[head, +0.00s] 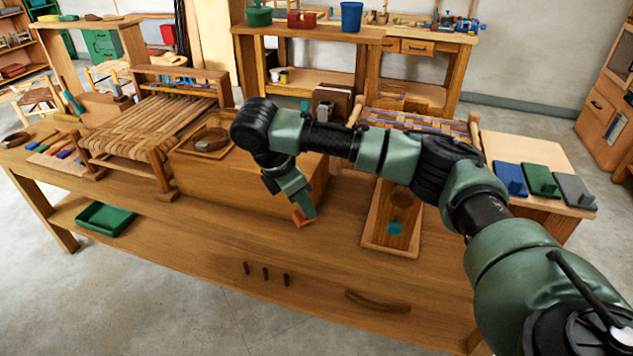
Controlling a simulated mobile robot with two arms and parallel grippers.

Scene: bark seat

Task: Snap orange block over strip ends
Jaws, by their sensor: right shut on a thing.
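My right arm reaches in from the right, and its gripper (304,212) points down above the front part of the workbench. It is shut on a small orange block (301,219), partly hidden by the fingers. A chair-like frame with a woven bark-strip seat (155,122) stands on the bench to the left, apart from the gripper. Another woven panel with blue and tan strips (415,122) lies at the back right, partly behind my arm. I cannot tell which strip ends belong to the block. My left gripper is out of view.
A wooden tray with a dark coil (209,143) sits on a raised box (245,165). A wooden board with a teal piece (395,229) lies right of the gripper. Blue, green and grey blocks (541,181) stand at the right. A green tray (105,219) is on the lower shelf.

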